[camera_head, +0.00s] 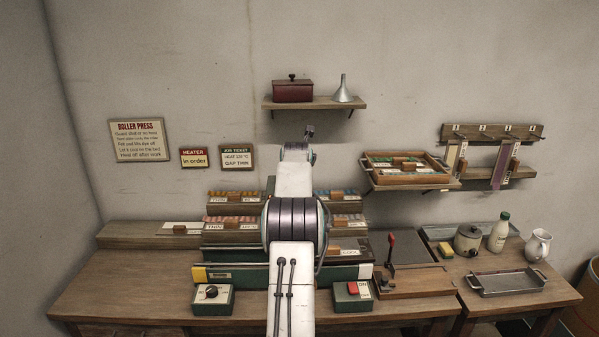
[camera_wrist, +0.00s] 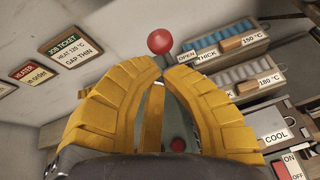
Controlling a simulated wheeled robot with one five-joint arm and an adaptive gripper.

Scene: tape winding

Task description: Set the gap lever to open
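The gap lever shows in the wrist view as a red ball knob (camera_wrist: 160,42) on a thin stem, just beyond my fingertips. A small OPEN plate (camera_wrist: 187,57) is to the right of the knob. My gripper (camera_wrist: 165,70) has two yellow fingers with tips a little apart. The stem lines up with the gap between them; I cannot tell whether they touch it. Most of the stem's lower part is hidden. In the head view my arm covers the middle of the bench and the gap lever is not made out.
A wooden shelf (camera_head: 333,104) with a red box (camera_head: 292,91) and a funnel (camera_head: 343,90) is on the wall behind. Label racks (camera_head: 230,224) flank my arm. A red-handled lever (camera_head: 391,245) stands on the right. The heater box (camera_head: 212,300) and ON/OFF box (camera_head: 352,297) are in front.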

